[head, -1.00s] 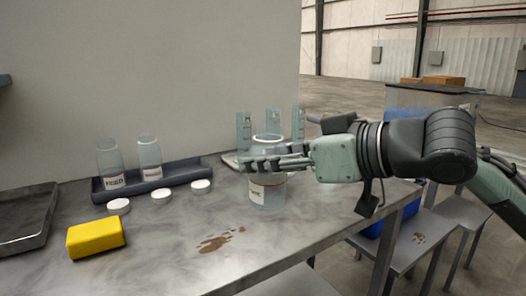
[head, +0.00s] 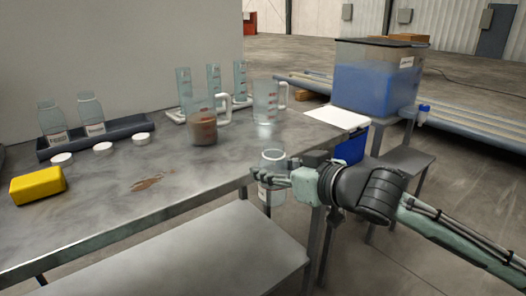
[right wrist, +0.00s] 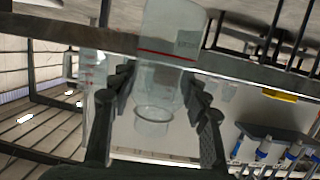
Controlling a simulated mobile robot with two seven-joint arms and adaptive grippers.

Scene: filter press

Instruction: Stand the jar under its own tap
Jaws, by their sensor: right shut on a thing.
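The clear glass jar (head: 272,163) has a white label and is held roughly upright in my right gripper (head: 268,176). It is in the air at the table's right front edge. In the right wrist view the jar (right wrist: 160,75) sits between the two dark fingers of the gripper (right wrist: 158,90), which are shut on it. A tank (head: 375,78) of blue liquid stands at the back right, with a blue-topped tap (head: 424,110) at its lower right. My left gripper is out of view.
On the table (head: 190,180) stand a jug of brown liquid (head: 203,128), a clear jug (head: 266,103) and several cylinders. A dark tray (head: 105,134) holds two labelled bottles. A yellow block (head: 38,184) lies at left. A low bench (head: 405,160) is below the tap.

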